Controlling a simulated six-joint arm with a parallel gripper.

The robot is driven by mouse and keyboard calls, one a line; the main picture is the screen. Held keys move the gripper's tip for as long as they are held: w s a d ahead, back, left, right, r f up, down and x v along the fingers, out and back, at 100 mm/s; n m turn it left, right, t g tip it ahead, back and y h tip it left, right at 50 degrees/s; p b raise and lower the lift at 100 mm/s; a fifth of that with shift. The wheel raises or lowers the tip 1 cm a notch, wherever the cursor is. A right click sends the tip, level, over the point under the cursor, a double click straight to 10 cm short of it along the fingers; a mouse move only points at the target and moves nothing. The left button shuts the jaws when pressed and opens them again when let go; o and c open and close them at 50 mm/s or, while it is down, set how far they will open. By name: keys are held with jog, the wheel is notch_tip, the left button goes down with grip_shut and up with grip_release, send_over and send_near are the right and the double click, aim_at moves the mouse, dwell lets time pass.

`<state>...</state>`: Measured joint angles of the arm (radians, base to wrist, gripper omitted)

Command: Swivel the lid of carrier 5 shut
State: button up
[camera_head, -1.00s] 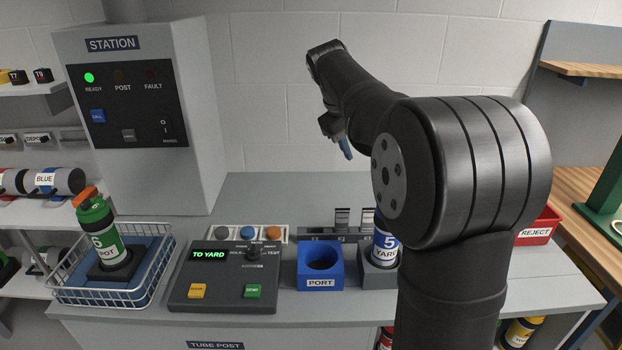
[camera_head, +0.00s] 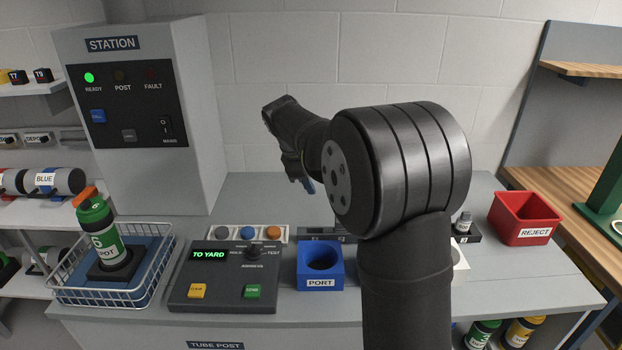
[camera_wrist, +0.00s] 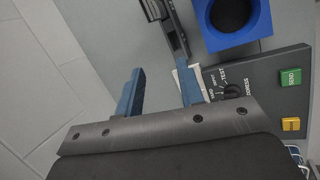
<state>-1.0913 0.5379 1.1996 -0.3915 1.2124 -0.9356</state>
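My gripper (camera_head: 307,185) is above the back of the bench, left of my arm's big joint. In the wrist view its two blue fingers (camera_wrist: 160,82) are spread apart with nothing between them, so it is open.
The blue port block (camera_head: 308,281) is left of my arm, with the control box (camera_head: 222,298) beside it. A red reject bin (camera_head: 523,222) is at right.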

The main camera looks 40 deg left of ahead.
jog(key=o, duration=0.3)
jog(key=w+d+r+m+g+y, duration=0.1)
jog(key=w+d+r+m, duration=0.2)
jog(key=w+d+r, duration=0.4)
jog(key=w+d+r+m+g+y, duration=0.2)
jog(key=d+r+m, duration=0.15)
jog(key=d, duration=0.55)
jog(key=w+d+r+m+g+y, duration=0.1)
jog(key=w+d+r+m, duration=0.1)
jog(key=w+d+r, duration=0.55)
jog(key=x, duration=0.6)
jog(key=s+x, duration=0.1)
jog(key=x, duration=0.4)
jog(key=s+d+x, duration=0.1)
jog(key=x, duration=0.5)
jog(key=shift+s+a+f, duration=0.15)
jog(key=shift+f, duration=0.45)
jog(key=c, duration=1)
